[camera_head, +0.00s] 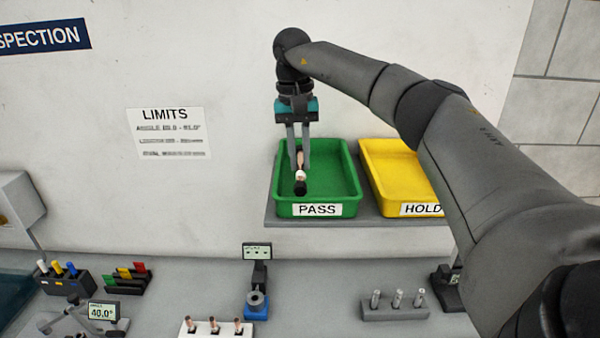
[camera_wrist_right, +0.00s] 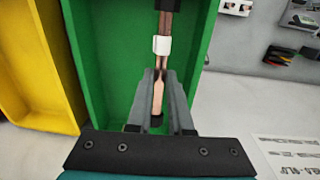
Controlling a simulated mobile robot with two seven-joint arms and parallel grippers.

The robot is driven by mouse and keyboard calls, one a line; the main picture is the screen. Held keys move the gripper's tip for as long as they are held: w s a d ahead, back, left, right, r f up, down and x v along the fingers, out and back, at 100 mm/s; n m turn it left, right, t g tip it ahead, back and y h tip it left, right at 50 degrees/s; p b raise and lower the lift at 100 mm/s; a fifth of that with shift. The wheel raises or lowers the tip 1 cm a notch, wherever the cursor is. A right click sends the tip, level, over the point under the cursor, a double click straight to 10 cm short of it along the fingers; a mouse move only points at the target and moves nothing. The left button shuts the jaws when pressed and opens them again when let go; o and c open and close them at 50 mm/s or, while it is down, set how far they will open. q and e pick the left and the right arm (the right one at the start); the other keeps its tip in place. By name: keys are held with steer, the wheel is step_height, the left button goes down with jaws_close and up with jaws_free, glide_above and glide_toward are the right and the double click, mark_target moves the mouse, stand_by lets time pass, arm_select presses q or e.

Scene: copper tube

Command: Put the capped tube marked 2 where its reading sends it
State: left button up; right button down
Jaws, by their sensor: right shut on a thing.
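A copper tube (camera_head: 299,158) with black ends and a white band is between the fingers of my right gripper (camera_head: 299,166), inside or just above the green PASS tray (camera_head: 347,178). In the right wrist view the tube (camera_wrist_right: 157,97) runs lengthwise from between the shut fingers (camera_wrist_right: 160,80), its white band beyond the tips. A dark end shows near the gripper's base. No number is readable on the tube. I cannot tell whether it touches the tray floor. The yellow HOLD tray (camera_head: 390,165) stands to the right and looks empty. My left gripper is out of view.
Both trays sit on a raised shelf (camera_head: 350,222). Below are a white block with 3 copper pieces (camera_head: 216,330), a blue-based gauge (camera_head: 257,300), a grey rack with 3 metal pieces (camera_head: 395,308) and a display reading 40.0° (camera_head: 103,312). A LIMITS sign (camera_head: 168,133) hangs behind.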

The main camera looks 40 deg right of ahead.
mark_target(299, 163)
steer(key=shift+f, duration=1.9)
steer(key=c, duration=0.8)
jaws_free()
steer(key=shift+f, duration=0.1)
steer(key=r, duration=1.2)
steer(key=shift+w+a+r, duration=0.15)
steer(key=shift+w+a, duration=0.1)
